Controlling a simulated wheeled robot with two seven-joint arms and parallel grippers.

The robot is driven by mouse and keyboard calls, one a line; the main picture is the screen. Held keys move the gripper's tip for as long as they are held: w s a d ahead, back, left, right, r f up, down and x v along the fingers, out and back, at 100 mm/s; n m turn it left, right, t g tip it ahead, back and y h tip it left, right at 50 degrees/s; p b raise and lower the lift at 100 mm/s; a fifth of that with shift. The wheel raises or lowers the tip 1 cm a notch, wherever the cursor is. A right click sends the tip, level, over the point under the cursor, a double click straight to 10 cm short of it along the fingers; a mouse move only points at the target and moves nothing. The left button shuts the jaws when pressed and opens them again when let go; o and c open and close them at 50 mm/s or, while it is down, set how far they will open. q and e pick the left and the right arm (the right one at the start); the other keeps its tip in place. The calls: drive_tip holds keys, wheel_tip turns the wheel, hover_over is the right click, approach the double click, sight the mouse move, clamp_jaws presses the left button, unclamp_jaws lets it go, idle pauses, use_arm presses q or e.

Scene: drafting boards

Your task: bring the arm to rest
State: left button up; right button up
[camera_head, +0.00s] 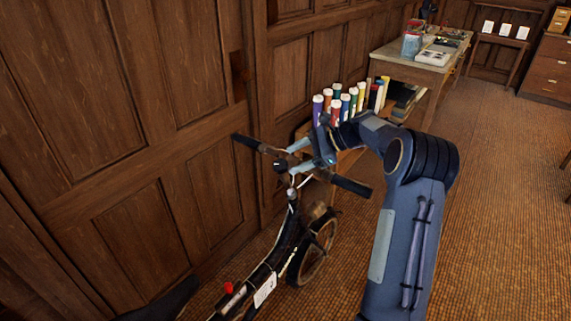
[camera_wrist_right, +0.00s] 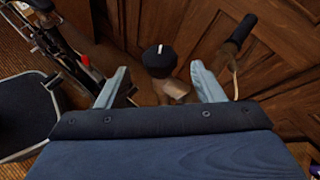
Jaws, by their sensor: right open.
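My right arm (camera_head: 405,235) reaches in from the lower right of the head view. Its gripper (camera_head: 297,157) is over the handlebar of a dark bicycle (camera_head: 290,235). In the right wrist view the two pale fingers of the gripper (camera_wrist_right: 160,88) stand wide apart. A dark rounded part of the bicycle (camera_wrist_right: 160,58) and a brownish piece show between them, beyond the tips. I cannot tell whether the fingers touch the handlebar. One black handlebar grip (camera_head: 250,143) lies left of the gripper, another (camera_head: 350,186) to its right. My left gripper is out of view.
Dark wood panelling (camera_head: 140,120) stands close behind the bicycle. Several coloured tubes with white caps (camera_head: 336,105) stand just beyond my right wrist. A worktable (camera_head: 430,65) with a jar and papers is farther back. Patterned floor (camera_head: 510,170) is open at the right.

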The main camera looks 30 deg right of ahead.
drive_tip(key=shift+v, duration=1)
drive_tip(key=s+a+r+n+g+h, duration=0.1)
drive_tip(key=s+a+r+n, duration=0.2)
drive_tip(key=s+a+n, duration=0.35)
drive_tip(key=s+a+r+n+g+h, duration=0.1)
drive_tip(key=s+a+r+n+h, duration=0.2)
drive_tip(key=s+a, duration=0.6)
drive_tip(key=s+a+f+n, duration=0.2)
drive_tip(key=s+n, duration=0.1)
drive_tip(key=s, duration=0.3)
drive_tip(key=s+a+f+n+h, duration=0.1)
drive_tip(key=s+a+f+n, duration=0.1)
drive_tip(key=s+f+n, duration=0.1)
drive_tip(key=s+a+f+n+t, duration=0.1)
drive_tip(key=s+n, duration=0.3)
drive_tip(key=s, duration=0.4)
drive_tip(key=shift+s+a+f+h, duration=0.3)
drive_tip(key=shift+a+f+h, duration=0.1)
drive_tip(key=shift+a+f, duration=0.25)
drive_tip(key=shift+d, duration=0.1)
